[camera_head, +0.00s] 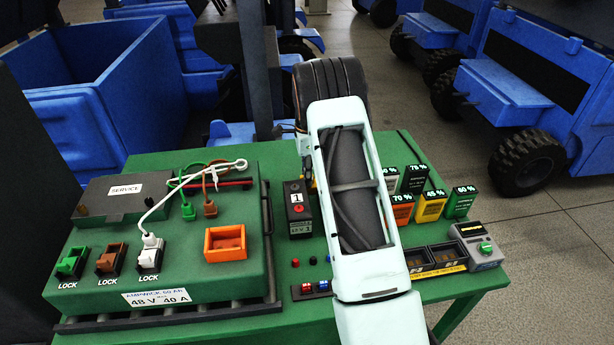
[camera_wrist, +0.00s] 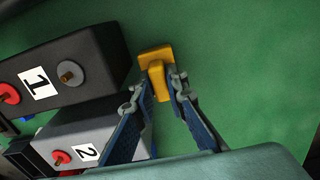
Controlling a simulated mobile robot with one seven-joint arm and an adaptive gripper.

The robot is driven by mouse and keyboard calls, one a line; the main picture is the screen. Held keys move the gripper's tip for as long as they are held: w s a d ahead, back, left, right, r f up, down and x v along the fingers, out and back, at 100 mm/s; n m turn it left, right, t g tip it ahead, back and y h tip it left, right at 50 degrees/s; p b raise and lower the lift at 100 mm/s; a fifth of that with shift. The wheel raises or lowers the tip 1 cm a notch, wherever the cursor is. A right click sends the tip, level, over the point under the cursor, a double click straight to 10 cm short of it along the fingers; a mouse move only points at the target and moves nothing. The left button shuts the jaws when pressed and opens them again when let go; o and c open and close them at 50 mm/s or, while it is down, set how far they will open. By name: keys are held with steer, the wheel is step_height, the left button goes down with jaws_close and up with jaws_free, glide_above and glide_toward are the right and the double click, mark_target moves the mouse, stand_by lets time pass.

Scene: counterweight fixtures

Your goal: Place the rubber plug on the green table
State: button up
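A small yellow T-shaped piece (camera_wrist: 155,60), which looks like the rubber plug, shows in the wrist view. My gripper (camera_wrist: 158,88) has its two fingers closed around its narrow stem, and the wider head points away from the fingers. The green table top (camera_wrist: 240,65) lies behind the plug; I cannot tell how large the gap between them is.
Battery 1 (camera_wrist: 95,62) and battery 2 (camera_wrist: 62,135) stand left of my gripper in the wrist view. In the head view a charger (camera_head: 190,285) fills the table's left, an orange tray (camera_head: 226,254) sits on it, and several coloured batteries (camera_head: 430,206) stand at the right.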

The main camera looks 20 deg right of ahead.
steer(key=o, duration=0.4)
steer(key=shift+o, duration=0.2)
step_height(320, 180, up, 12)
steer(key=shift+r, duration=0.2)
stand_by(0.4)
